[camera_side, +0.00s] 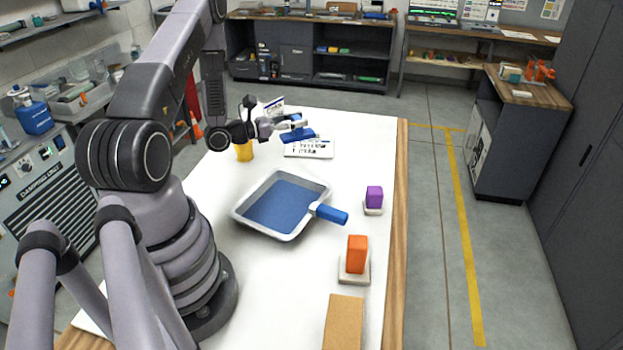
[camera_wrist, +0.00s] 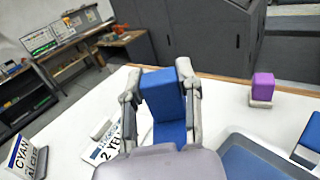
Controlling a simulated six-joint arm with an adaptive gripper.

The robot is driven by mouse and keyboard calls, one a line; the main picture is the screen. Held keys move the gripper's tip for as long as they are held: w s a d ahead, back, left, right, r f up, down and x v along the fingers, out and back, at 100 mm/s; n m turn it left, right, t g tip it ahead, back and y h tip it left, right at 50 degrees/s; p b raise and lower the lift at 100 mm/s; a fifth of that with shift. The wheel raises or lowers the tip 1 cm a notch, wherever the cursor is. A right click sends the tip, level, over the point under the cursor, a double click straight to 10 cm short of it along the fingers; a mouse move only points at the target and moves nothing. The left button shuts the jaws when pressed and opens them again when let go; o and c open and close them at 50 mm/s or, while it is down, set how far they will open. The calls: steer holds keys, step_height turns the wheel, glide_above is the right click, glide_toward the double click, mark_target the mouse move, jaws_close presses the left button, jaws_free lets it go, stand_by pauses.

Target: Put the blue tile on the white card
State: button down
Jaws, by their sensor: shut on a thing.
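My gripper (camera_side: 292,125) is shut on a blue tile (camera_side: 298,136) over the far part of the white table. In the wrist view, the tile (camera_wrist: 162,92) sits between the two fingers (camera_wrist: 160,82). The white card (camera_side: 312,151) with black printing lies flat on the table, just below the tile in the side view. In the wrist view, the card (camera_wrist: 97,152) shows at the left of the gripper, partly hidden by a finger. I cannot tell the exact gap between tile and card.
A grey pan (camera_side: 241,213) with a blue inside and blue handle (camera_side: 331,214) lies nearer. A purple block (camera_side: 374,196) and an orange block (camera_side: 357,253) stand on small bases at right. A yellow cup (camera_side: 244,152) and a standing sign (camera_side: 273,106) are close to my gripper.

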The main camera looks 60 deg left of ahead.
steer(key=s+a+n+y, duration=0.2)
steer(key=a, duration=0.1)
glide_above(308, 151)
steer(key=shift+y, duration=0.4)
steer(key=f, duration=0.9)
steer(key=shift+s+f, duration=0.1)
steer(key=shift+s, duration=0.25)
steer(key=shift+w+a+f, duration=0.1)
steer(key=shift+w+f, duration=0.05)
steer(key=shift+f, duration=0.8)
steer(key=shift+w+f, duration=0.15)
steer(key=shift+f, duration=0.75)
steer(key=shift+f, duration=0.1)
steer(key=c, duration=0.8)
jaws_free()
steer(key=shift+o, duration=0.2)
